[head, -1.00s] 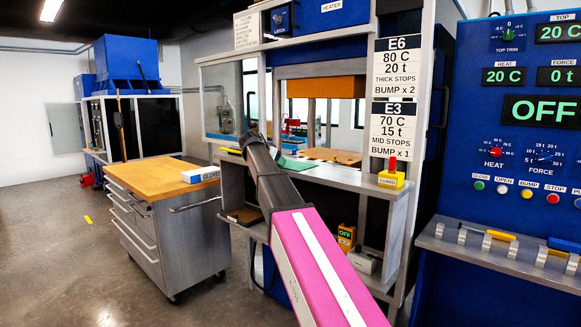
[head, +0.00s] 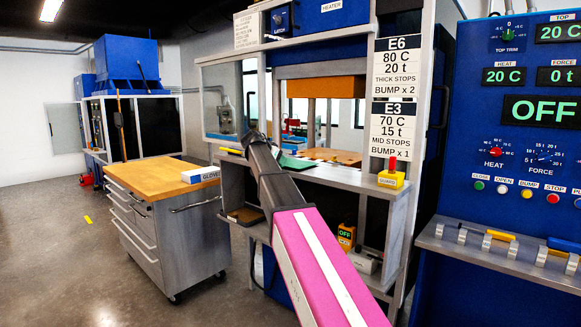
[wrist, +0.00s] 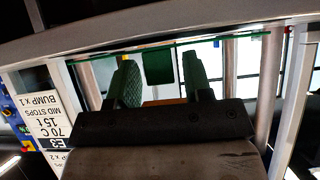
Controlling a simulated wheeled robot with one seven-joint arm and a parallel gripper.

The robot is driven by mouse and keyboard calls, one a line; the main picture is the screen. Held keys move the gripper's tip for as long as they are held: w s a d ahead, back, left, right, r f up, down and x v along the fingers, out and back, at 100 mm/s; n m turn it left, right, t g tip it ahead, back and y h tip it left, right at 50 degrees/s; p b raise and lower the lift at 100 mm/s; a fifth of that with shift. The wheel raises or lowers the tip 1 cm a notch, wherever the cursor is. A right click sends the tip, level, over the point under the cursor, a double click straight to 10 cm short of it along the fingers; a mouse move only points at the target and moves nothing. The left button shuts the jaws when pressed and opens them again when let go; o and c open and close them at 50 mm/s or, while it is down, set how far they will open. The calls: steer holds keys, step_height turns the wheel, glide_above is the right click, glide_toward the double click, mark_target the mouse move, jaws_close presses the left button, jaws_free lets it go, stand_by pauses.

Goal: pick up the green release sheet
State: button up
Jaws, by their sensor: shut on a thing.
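The green release sheet (head: 297,163) shows in the head view as a small green patch at the bench, just right of my arm's end; my arm hides part of it. In the wrist view the sheet (wrist: 230,38) is seen nearly edge-on as a thin green line across the top. A darker green block (wrist: 158,66), which looks like its grip tab, sits between my fingers. My gripper (wrist: 160,75) is shut on this green piece, with its two green-looking fingers on either side. In the head view my gripper (head: 253,139) is small and dark, its fingers unclear.
The grey press bench (head: 345,178) carries a yellow guard block with a red button (head: 391,178). A wood-topped drawer cart (head: 150,178) with a glove box (head: 201,175) stands left. A blue control panel (head: 510,160) stands right.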

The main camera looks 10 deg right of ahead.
step_height(320, 180, up, 7)
steer(key=shift+r, duration=0.15)
stand_by(0.7)
steer(key=shift+a, duration=0.1)
steer(key=s+a, duration=0.6)
steer(key=a, duration=0.2)
stand_by(0.7)
